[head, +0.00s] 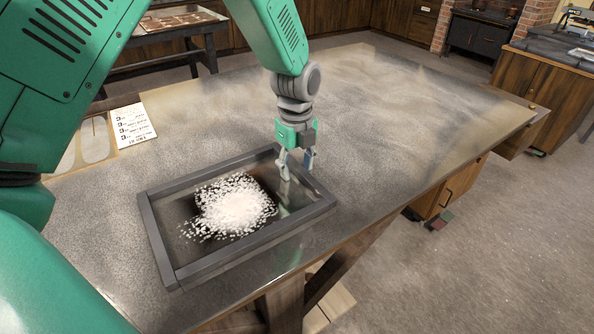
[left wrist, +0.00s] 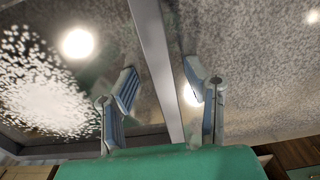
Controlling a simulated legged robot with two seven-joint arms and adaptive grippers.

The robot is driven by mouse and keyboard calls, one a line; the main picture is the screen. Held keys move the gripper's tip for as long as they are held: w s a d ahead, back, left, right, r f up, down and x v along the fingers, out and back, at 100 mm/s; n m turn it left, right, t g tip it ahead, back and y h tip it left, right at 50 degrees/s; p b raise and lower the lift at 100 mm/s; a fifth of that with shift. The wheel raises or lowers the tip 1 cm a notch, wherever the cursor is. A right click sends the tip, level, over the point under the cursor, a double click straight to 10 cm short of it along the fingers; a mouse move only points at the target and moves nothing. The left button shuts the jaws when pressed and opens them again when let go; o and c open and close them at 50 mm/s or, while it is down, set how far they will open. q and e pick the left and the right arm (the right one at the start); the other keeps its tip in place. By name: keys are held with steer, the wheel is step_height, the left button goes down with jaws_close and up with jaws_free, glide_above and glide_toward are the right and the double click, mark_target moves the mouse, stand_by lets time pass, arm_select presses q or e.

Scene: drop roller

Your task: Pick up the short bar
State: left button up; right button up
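A tray-like frame of dark grey bars (head: 158,237) lies on the table around a pile of white grains (head: 236,205). The short bar at its right end (head: 319,190) also shows in the left wrist view as a grey strip (left wrist: 154,58). My left gripper (head: 297,168) points down at this bar. In the left wrist view its fingers (left wrist: 160,84) are spread, one on each side of the bar, with gaps between. I cannot tell how far the fingertips are above the table. My right gripper is not in view.
The frame stands on a large grey-topped table (head: 400,120) near its front edge. A printed card (head: 132,125) lies at the left. The table's right half is clear. Cabinets and a stove (head: 478,42) stand well behind.

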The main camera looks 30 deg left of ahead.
arm_select(q)
steer(key=shift+d, duration=0.2)
steer(key=shift+c, duration=0.4)
steer(key=shift+d, duration=0.25)
steer(key=c, duration=0.6)
steer(key=shift+d, duration=0.2)
jaws_close()
steer(key=shift+w+d+r, duration=0.15)
